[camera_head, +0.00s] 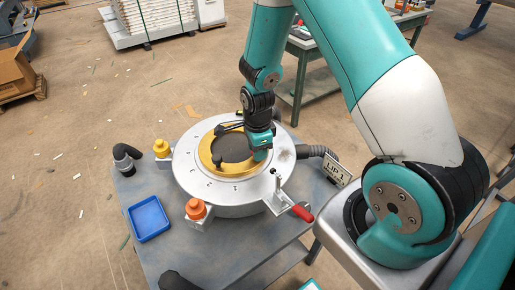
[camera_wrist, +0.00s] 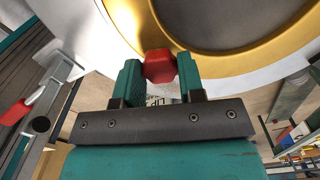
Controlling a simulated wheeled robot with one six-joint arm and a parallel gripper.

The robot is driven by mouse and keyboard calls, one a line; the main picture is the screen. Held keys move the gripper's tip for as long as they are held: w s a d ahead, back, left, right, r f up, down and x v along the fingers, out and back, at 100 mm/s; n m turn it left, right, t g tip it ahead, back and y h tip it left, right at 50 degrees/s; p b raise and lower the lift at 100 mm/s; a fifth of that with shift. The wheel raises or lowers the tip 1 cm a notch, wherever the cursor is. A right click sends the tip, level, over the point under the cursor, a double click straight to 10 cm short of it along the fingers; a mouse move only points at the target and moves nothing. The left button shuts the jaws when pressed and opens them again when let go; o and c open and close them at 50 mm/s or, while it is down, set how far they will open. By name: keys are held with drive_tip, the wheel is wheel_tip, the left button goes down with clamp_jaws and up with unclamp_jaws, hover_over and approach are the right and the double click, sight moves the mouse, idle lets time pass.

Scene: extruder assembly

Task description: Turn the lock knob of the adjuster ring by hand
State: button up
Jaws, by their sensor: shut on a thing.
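The adjuster ring is a gold ring (camera_head: 208,152) around a dark grey disc (camera_head: 236,147), set in a silver round body on the table. It also fills the top of the wrist view (camera_wrist: 136,22). The lock knob is a red, faceted knob (camera_wrist: 159,66) at the ring's outer edge in the wrist view. My gripper (camera_head: 260,153) is at the right side of the ring. Its two teal fingers (camera_wrist: 160,76) stand on either side of the knob and are shut on it. In the head view my gripper hides the knob.
A red-handled clamp (camera_head: 301,213) sticks out at the front right of the body. Orange (camera_head: 196,209) and yellow (camera_head: 161,147) knobs stand at its left. A blue tray (camera_head: 149,237) lies on the grey table (camera_head: 235,250). A black hose (camera_head: 313,151) leaves the right side.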

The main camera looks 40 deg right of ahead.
drive_tip(key=n, duration=0.3)
drive_tip(key=o, duration=0.8)
wheel_tip(320, 180, up, 6)
drive_tip(key=p, duration=0.4)
drive_tip(key=shift+p, duration=0.4)
